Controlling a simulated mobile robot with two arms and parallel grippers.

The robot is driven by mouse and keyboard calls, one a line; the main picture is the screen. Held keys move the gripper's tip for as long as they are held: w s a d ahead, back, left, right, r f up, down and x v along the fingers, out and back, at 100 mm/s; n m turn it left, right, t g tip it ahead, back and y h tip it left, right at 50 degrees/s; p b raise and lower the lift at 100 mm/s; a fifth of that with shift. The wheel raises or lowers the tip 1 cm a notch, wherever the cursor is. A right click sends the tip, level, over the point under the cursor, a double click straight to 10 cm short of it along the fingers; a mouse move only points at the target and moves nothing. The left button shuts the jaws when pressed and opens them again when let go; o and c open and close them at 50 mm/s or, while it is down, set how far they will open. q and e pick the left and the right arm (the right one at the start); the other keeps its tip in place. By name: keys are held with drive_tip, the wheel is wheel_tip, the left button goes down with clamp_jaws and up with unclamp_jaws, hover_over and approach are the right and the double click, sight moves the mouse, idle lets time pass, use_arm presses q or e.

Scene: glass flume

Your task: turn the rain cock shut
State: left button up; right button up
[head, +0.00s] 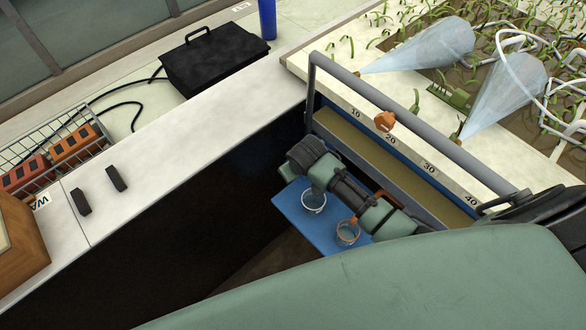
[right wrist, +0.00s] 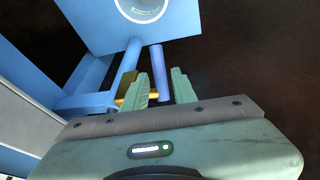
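In the right wrist view my right gripper (right wrist: 158,84) is open, its two green fingers apart. A blue bar (right wrist: 158,62) shows in the gap between them; I cannot tell whether either finger touches it. A brass-yellow part (right wrist: 128,98), partly hidden by the left finger, lies beside it and may belong to the cock. In the head view my right arm (head: 350,190) reaches over the flume's front, and its fingers are hidden. Two pale spray cones (head: 425,45) (head: 505,97) stand over the soil bed. My left gripper is not in view.
A blue shelf (head: 290,205) below my arm holds a white-rimmed cup (head: 313,202) and an orange-rimmed cup (head: 348,232). An orange pointer (head: 385,121) sits on the numbered scale (head: 405,150). A grey rail (head: 400,118) runs above it. A black case (head: 213,63) stands behind the white bench (head: 190,130).

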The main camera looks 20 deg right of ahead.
drive_tip(key=x, duration=0.3)
drive_tip(key=shift+w, duration=0.15)
drive_tip(key=shift+x, duration=1.05)
clamp_jaws()
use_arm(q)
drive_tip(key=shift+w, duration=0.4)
